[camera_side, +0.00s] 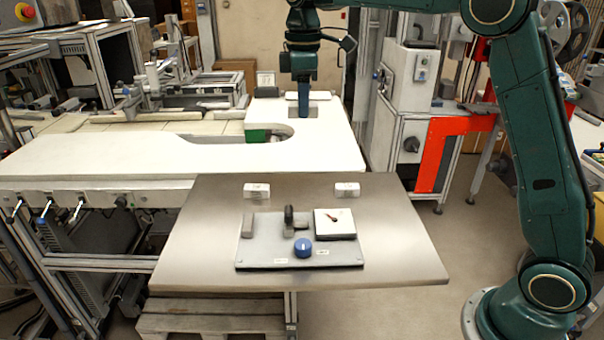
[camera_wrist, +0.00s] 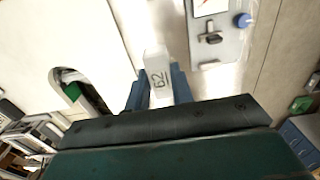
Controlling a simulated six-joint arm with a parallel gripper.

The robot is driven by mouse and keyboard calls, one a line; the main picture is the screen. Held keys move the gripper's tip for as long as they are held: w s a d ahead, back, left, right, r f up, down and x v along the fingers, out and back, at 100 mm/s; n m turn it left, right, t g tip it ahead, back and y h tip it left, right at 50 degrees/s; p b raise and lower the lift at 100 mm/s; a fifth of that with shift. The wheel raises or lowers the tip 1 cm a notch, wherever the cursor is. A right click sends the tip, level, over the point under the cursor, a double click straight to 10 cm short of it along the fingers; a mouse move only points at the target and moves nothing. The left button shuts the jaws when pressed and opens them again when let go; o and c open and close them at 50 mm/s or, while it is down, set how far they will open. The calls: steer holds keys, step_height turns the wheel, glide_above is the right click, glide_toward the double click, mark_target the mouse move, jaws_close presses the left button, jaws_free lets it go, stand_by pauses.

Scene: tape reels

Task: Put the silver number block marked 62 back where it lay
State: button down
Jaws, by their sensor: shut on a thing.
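The pale silver number block (camera_wrist: 157,62) marked 62 stands between the blue fingers of my gripper (camera_wrist: 157,90) in the wrist view. My gripper is shut on it. In the side view my gripper (camera_side: 302,108) points down over the far part of the white bench, beyond the metal table. The block cannot be made out there. Two other whitish blocks lie on the metal table, a left one (camera_side: 256,190) and a right one (camera_side: 347,189); their marks are too small to read.
The metal table (camera_side: 190,255) carries a grey board (camera_side: 262,257) with a blue knob (camera_side: 303,247), a dark upright part and a white dial panel (camera_side: 335,222). The white bench (camera_side: 90,155) has a cutout with a green part. The table between and around the two blocks is clear.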

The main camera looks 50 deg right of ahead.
glide_above(303, 196)
step_height(303, 196, down, 16)
steer(key=shift+r, duration=0.15)
stand_by(0.5)
steer(key=shift+f, duration=2.1)
steer(key=shift+f, duration=0.15)
steer(key=c, duration=1.2)
jaws_free()
step_height(303, 196, up, 12)
